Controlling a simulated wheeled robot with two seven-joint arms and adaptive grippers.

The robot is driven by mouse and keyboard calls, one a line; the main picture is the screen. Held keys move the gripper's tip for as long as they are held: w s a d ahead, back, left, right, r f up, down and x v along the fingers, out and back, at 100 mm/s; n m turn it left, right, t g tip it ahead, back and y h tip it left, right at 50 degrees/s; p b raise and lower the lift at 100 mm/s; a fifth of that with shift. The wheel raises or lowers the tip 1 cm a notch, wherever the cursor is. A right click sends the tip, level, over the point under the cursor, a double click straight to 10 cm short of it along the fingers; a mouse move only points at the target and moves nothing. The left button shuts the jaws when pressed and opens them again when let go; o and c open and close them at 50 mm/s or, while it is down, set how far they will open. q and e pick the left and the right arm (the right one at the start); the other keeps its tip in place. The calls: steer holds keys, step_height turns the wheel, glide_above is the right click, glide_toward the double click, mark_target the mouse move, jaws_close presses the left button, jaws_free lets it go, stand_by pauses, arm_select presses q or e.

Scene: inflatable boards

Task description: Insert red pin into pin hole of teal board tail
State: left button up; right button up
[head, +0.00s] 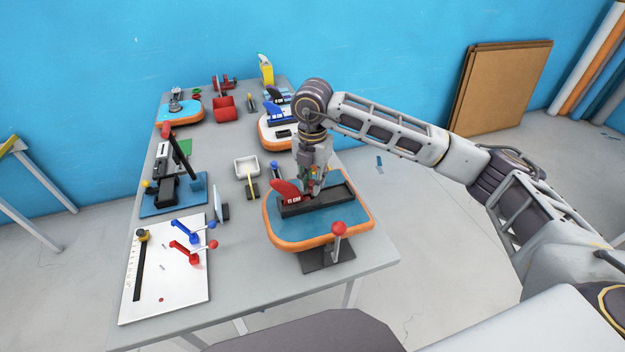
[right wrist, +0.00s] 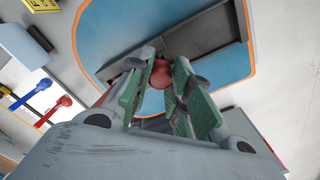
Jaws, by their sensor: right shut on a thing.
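The teal board tail (head: 345,222), teal with an orange rim, lies near the table's front right; it also shows in the right wrist view (right wrist: 118,40). A long dark fin box (head: 335,197) runs across it, with a red fin (head: 287,190) standing at its left end. My right gripper (head: 313,192) is over the box, beside the fin. In the right wrist view its green-padded fingers (right wrist: 161,92) are closed around a red, round-headed piece, the red pin (right wrist: 158,76). The pin's lower end and the pin hole are hidden. My left gripper is not in view.
A red-balled lever (head: 339,229) on a dark stand rises at the board's front edge. A white panel (head: 180,285) with blue and red levers lies at left. A white tray (head: 247,167) and a second board tail (head: 265,134) are farther back.

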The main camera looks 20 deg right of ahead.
steer(key=shift+f+b, duration=0.4)
steer(key=shift+f, duration=0.2)
steer(key=shift+r+p, duration=0.4)
steer(key=shift+r, duration=0.5)
steer(key=shift+b, duration=0.45)
stand_by(2.2)
steer(key=shift+f+b, duration=0.65)
steer(key=shift+f, duration=0.2)
stand_by(0.5)
steer(key=o, duration=0.9)
steer(key=shift+c, duration=0.2)
steer(key=shift+r, duration=0.1)
step_height(320, 180, up, 12)
